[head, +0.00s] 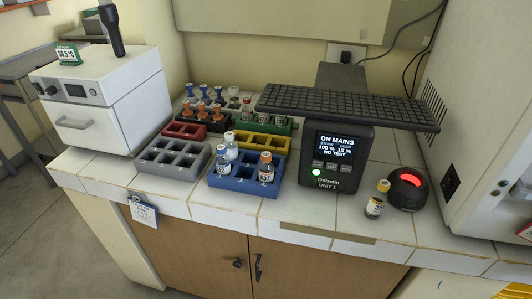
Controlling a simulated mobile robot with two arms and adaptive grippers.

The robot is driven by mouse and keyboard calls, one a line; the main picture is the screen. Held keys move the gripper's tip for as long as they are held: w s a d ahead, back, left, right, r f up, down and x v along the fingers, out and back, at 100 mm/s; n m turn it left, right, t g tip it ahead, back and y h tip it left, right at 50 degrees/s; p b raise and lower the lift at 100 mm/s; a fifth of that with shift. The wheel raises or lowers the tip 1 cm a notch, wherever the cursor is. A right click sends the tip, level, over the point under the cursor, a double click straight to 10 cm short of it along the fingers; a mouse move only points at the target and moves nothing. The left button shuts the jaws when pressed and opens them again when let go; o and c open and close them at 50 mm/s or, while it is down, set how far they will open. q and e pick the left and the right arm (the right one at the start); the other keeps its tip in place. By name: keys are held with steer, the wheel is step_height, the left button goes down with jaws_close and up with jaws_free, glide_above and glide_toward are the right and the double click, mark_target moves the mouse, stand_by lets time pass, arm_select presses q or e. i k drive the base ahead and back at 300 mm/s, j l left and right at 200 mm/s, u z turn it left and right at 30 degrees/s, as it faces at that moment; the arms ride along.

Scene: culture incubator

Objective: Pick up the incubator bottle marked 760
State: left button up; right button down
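I cannot read the number 760 on any bottle. In the blue rack (242,188) stand an orange-capped bottle (265,169), whose label seems to end in 37, and two pale-capped bottles, one behind (230,147) and one in front (222,161). A yellow-capped bottle (377,200) with a dark body stands alone on the tiled bench, left of a black dome with a red light (407,188); its marking is too small to read. Several blue-capped, orange-capped and other bottles stand in the back racks. Neither gripper is in view.
The Ostrefin unit (336,158) with its wide black grid platform (345,105) overhangs the bench's middle. Grey (173,159), red (184,130) and yellow (262,143) racks crowd left of it. White boxes flank both sides (105,98). The front tiled edge is mostly clear.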

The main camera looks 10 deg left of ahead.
mark_target(232, 145)
steer(key=i+j+z, duration=0.15)
steer(key=j, duration=0.2)
steer(key=i+j+z, duration=0.1)
steer(key=j, duration=0.25)
steer(key=i+j+z, duration=0.15)
steer(key=j, duration=0.2)
steer(key=j+z, duration=0.1)
steer(key=j, duration=0.25)
steer(key=i, duration=0.05)
